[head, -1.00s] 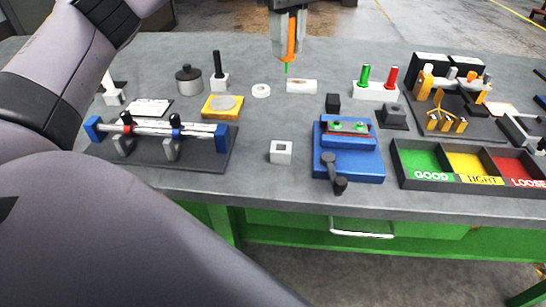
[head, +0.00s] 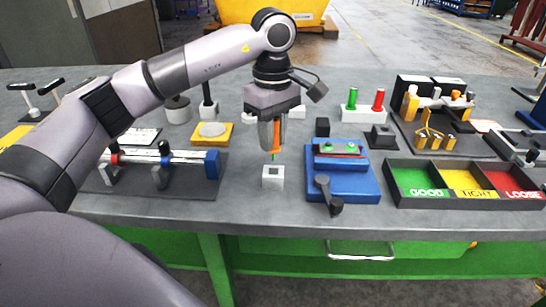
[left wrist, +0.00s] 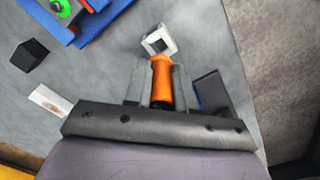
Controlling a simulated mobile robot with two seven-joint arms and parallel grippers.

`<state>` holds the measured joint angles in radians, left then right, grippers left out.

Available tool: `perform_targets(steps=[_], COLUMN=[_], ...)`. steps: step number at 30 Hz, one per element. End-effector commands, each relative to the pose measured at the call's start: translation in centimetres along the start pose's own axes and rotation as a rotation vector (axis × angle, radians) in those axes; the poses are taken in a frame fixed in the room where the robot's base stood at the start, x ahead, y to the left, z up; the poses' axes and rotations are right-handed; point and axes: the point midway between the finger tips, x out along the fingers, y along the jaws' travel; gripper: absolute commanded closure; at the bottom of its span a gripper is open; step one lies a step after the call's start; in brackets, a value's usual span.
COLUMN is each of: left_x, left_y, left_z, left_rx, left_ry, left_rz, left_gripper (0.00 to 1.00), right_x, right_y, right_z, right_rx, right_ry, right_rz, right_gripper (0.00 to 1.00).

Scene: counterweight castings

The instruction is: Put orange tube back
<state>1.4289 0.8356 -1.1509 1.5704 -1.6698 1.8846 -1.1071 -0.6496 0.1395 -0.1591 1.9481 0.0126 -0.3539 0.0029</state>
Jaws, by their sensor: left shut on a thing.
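The tube also shows between the fingers in the left wrist view (left wrist: 162,82). Just below the tip is a small white square block with a dark square opening (head: 273,178); the block shows past the tube's end in the left wrist view (left wrist: 158,40). The tip is close to the block's top; I cannot tell whether it touches or has entered the opening. My right gripper is in neither view.
A blue fixture with a dark lever (head: 342,175) stands right of the white block. A tray with green, yellow and red sections (head: 395,190) is further right. A rod fixture on a dark plate (head: 205,188) stands left. A white stand holds green and red pegs (head: 363,115).

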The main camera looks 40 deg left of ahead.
Motion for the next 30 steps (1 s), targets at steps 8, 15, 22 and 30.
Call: perform_targets(steps=[8,15,22,30], left_x=[2.3,5.3,5.4,5.8], left_y=[0.0,0.0,0.0,0.0], left_z=[-0.1,0.0,0.0,0.0], left_rx=[-0.001,-0.001,-0.001,-0.001], left_ry=[0.000,0.000,0.000,0.000], left_rz=[-0.001,0.001,0.002,0.001], left_gripper=[1.00,1.00,1.00,0.50], right_x=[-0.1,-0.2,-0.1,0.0], right_y=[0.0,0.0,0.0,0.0], right_z=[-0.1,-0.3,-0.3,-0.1], right_rx=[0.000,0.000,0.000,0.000], right_ry=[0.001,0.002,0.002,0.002], right_rz=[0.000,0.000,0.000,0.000], right_gripper=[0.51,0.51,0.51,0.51])
